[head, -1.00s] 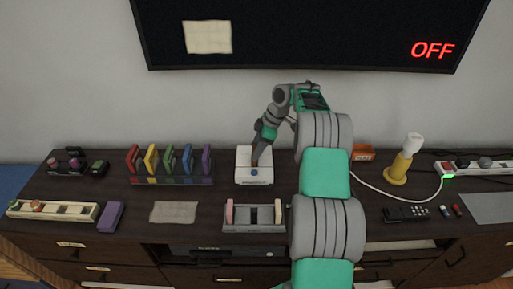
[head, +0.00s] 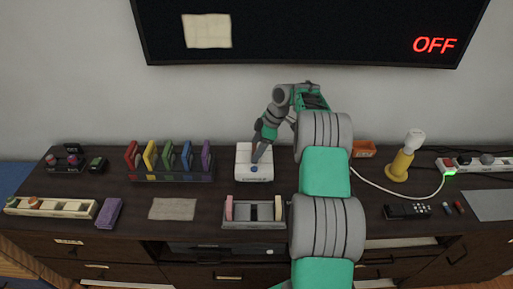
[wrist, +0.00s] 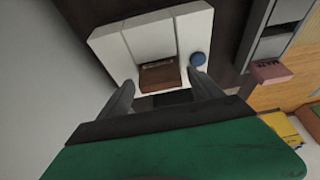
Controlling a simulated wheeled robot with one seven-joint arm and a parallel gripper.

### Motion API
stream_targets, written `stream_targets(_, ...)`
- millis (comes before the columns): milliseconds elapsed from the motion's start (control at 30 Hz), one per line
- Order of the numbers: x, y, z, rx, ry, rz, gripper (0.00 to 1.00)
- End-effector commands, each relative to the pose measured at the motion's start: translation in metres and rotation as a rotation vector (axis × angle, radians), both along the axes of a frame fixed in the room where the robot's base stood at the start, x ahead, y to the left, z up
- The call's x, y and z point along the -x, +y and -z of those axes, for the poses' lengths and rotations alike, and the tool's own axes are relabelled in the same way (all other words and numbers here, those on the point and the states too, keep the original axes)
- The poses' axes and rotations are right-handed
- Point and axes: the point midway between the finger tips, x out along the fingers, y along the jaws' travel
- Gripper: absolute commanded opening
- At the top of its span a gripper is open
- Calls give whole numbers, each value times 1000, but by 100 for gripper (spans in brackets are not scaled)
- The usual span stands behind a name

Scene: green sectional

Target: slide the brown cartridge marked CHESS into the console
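The white console (head: 241,163) stands at the middle of the cabinet top. It also shows in the wrist view (wrist: 112,47), with a blue button (wrist: 198,60) on its top. The brown cartridge (wrist: 161,77) sits at the console's slot, its end sticking out; its label is too small to read. How deep it sits I cannot tell. My gripper (wrist: 160,84) is open, with one finger on each side of the cartridge and a gap to it on both sides. In the head view my gripper (head: 258,155) is right at the console and hides the cartridge.
A grey rack (head: 240,222) with a pink cartridge (head: 229,208) stands in front of the console. A rack of several coloured cartridges (head: 168,157) is to the left, a yellow lamp (head: 399,168) to the right. The television (head: 310,30) shows OFF.

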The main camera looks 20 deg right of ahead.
Motion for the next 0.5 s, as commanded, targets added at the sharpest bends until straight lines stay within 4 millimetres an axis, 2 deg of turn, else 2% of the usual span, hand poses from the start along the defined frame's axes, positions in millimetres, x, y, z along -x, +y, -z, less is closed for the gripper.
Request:
stream_targets(333,0,-1,-3,0,-1,0,81)
stream_targets(500,4,-13,-30,2,-3,2,81)
